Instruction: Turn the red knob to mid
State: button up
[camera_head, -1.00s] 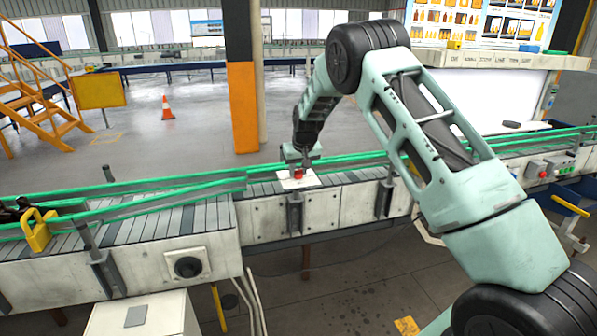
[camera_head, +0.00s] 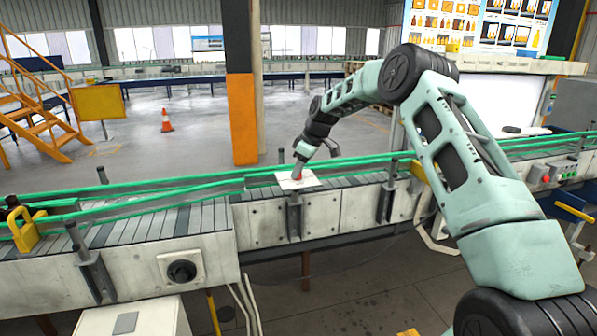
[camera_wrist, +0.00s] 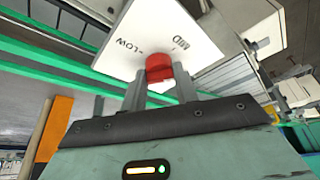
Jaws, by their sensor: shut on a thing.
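The red knob (camera_wrist: 159,68) sits on a white plate (camera_wrist: 128,52) marked LOW and MID in the wrist view. My gripper (camera_wrist: 160,84) is at the knob, its two fingers on either side of it and shut on it. The fingers partly hide the knob, and I cannot tell exactly which mark it points at. In the head view the white plate (camera_head: 308,181) is on the conveyor's edge, and my gripper (camera_head: 297,173) reaches down to it at a slant.
Green guide rails (camera_head: 150,186) run along the conveyor (camera_head: 190,217) on both sides of the plate. A yellow clamp (camera_head: 24,230) is at the left. A control box with a red button (camera_head: 546,179) is at the right. An orange-wrapped pillar (camera_head: 242,118) stands behind.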

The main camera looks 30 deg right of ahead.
jog(key=n+g+y+p, duration=0.1)
jog(key=n, duration=0.3)
jog(key=shift+w+d, duration=0.1)
jog(key=shift+n+g+p, duration=0.65)
jog(key=shift+n+g, duration=0.05)
jog(key=shift+n, duration=0.8)
jog(key=o, duration=1)
jog(key=shift+c, duration=0.2)
jog(key=d+p+v, duration=0.1)
jog(key=p+v, duration=0.1)
jog(key=v, duration=1.5)
